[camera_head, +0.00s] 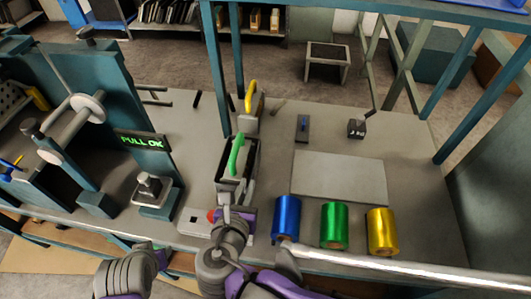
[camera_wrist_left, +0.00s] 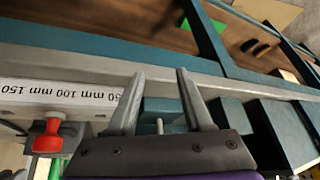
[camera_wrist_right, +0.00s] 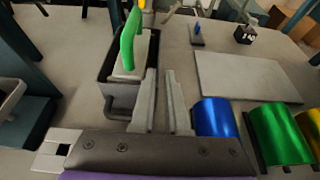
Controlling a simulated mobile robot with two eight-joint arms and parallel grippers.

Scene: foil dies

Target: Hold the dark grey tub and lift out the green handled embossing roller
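The dark grey tub (camera_head: 224,172) stands on the bench, with the green handled embossing roller (camera_head: 237,153) upright in it. Both also show in the right wrist view, the tub (camera_wrist_right: 113,95) left of my fingers and the green handle (camera_wrist_right: 128,44) rising above its rim. A dark loop handle is on the tub's near face. My right gripper (camera_wrist_right: 163,76) is open by a narrow gap and empty, at the tub's near right side; touching cannot be told. My left gripper (camera_wrist_left: 160,74) is open and empty at the bench's front edge; its fingers are hidden in the head view.
A yellow handled tool (camera_head: 249,94) stands behind the tub. A teal press (camera_head: 95,115) with a PULL OK sign is at left.

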